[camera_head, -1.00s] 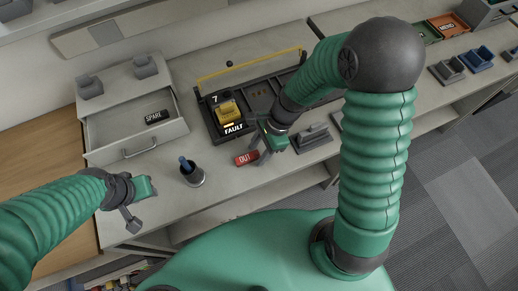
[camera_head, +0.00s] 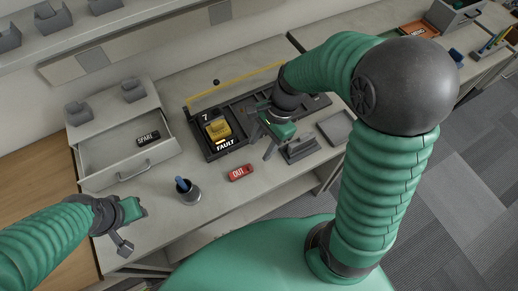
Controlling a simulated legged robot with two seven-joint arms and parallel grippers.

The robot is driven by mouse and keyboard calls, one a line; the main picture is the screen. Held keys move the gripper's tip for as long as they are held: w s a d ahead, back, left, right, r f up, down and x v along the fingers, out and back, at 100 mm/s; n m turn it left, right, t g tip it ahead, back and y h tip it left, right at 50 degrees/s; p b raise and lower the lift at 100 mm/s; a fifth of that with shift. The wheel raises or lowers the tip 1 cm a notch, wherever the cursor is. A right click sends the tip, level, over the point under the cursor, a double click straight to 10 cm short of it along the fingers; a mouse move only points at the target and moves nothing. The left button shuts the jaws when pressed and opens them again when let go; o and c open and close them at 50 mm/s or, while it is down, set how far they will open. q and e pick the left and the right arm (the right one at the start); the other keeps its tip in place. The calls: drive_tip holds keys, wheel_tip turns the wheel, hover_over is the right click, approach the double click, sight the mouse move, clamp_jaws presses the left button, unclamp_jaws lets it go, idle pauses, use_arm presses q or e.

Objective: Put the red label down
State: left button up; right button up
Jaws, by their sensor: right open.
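The red label (camera_head: 241,173), marked with white letters that look like "OUT", lies flat on the grey desk (camera_head: 222,195) in front of the dark tray. My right gripper (camera_head: 268,148) is open and empty, above and to the right of the label, near the tray's front edge, apart from the label. My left gripper (camera_head: 128,232) hangs at the desk's front left, away from the label; whether its jaws are apart is unclear.
A dark tray (camera_head: 236,146) holds a yellow device (camera_head: 217,131) and a "FAULT" label (camera_head: 226,145). A cup (camera_head: 188,193) with a blue item stands left of the red label. An open drawer (camera_head: 128,168) holds a "SPARE" label (camera_head: 148,138). Grey stands (camera_head: 299,150) sit right.

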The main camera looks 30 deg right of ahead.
drive_tip(key=s+n+t+h, duration=0.1)
drive_tip(key=n, duration=0.4)
drive_tip(key=s+n+h, duration=0.1)
drive_tip(key=n, duration=0.4)
drive_tip(key=s+d+f+n+t+h, duration=0.1)
drive_tip(key=n, duration=0.4)
drive_tip(key=shift+s+d+n+t+h, duration=0.1)
drive_tip(key=shift+s+n+t+h, duration=0.05)
drive_tip(key=shift+n+t+h, duration=0.2)
drive_tip(key=shift+s+a, duration=0.1)
drive_tip(key=shift+a, duration=0.1)
drive_tip(key=shift+d, duration=0.1)
